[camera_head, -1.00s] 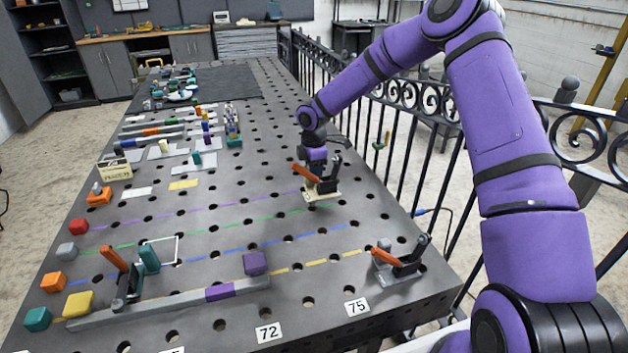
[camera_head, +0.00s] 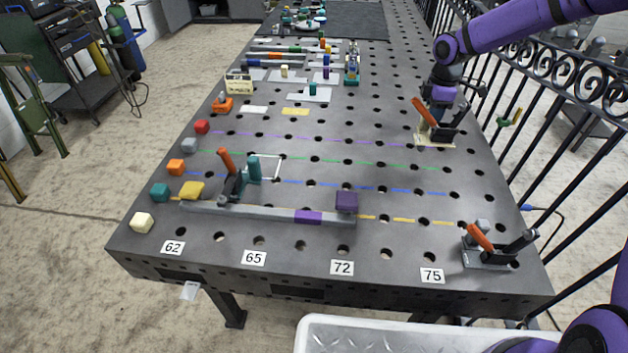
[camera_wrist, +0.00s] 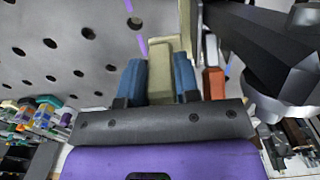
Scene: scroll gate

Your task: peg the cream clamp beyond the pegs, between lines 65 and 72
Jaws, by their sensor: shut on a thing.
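The cream clamp (camera_head: 433,137) has a cream base, an orange handle and dark arms. It is at the right side of the perforated table (camera_head: 390,75), by the right end of the purple dashed line. My gripper (camera_head: 438,112) is above its base; in the wrist view my gripper's blue fingers (camera_wrist: 158,82) are shut on a cream upright part (camera_wrist: 160,65). I cannot tell whether the base touches the table. The labels 65 (camera_head: 254,258) and 72 (camera_head: 342,268) are on the front edge. The pegs are not clearly identifiable.
A grey bar (camera_head: 270,213) with a purple block (camera_head: 346,201) lies behind these labels, with an orange-handled clamp (camera_head: 229,180) at its left. A grey clamp (camera_head: 488,250) stands front right. Coloured cubes line the left edge. Black railing (camera_head: 510,80) runs along the right.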

